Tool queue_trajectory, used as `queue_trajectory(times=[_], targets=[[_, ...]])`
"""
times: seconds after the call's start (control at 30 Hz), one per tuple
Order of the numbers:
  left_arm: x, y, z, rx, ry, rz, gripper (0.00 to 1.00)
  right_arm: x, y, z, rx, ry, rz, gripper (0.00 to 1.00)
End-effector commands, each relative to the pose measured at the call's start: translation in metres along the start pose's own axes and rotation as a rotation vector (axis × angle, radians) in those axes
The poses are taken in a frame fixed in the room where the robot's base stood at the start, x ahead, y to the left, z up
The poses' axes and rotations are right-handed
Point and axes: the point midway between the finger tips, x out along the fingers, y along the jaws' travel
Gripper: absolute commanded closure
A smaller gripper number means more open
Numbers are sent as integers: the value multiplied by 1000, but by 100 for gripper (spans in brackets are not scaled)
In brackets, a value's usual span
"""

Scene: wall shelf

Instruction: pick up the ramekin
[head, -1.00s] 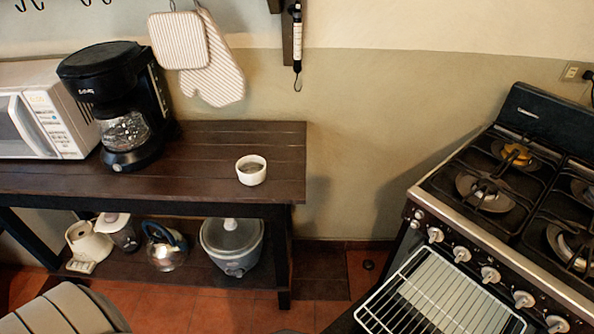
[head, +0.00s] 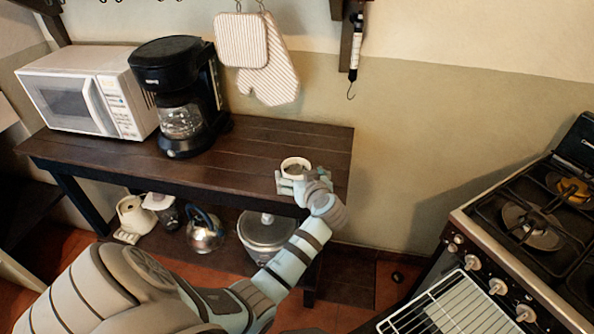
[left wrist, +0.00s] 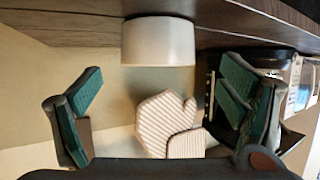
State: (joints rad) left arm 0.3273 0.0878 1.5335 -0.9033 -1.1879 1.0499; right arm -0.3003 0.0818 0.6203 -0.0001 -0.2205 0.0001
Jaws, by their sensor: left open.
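The white ramekin (head: 295,165) stands upright on the dark wooden table (head: 255,150), near its right end. My left gripper (head: 293,182) is at the table's front edge, right in front of the ramekin, and hides its lower part in the head view. In the left wrist view the ramekin (left wrist: 158,42) is ahead, between the spread fingers of the open left gripper (left wrist: 165,95). That view appears upside down. The fingers are apart from the ramekin there, with nothing held. My right gripper is not in view.
A black coffee maker (head: 180,95) and a white microwave (head: 90,90) stand to the left on the table. Striped oven mitts (head: 270,70) hang on the wall behind. A stove (head: 530,220) stands at the right. The tabletop between coffee maker and ramekin is clear.

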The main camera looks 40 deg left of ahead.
Motion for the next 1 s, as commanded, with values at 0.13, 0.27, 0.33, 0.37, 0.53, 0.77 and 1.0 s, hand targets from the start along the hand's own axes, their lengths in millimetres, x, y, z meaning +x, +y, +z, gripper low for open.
queue_trajectory(times=[0.13,0.27,0.33,0.37,0.53,0.77,1.0], targets=[[19,1,-1,1,0,-1,11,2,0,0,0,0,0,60],[46,3,-2,3,-1,-2,11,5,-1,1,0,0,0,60],[56,3,-1,3,-1,0,11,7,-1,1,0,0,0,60],[59,3,-1,3,-1,-1,11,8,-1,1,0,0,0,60],[61,3,-2,2,-2,2,11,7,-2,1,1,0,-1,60],[61,3,-2,3,-2,2,41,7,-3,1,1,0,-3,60],[60,4,-2,3,-1,2,70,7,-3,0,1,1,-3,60]])
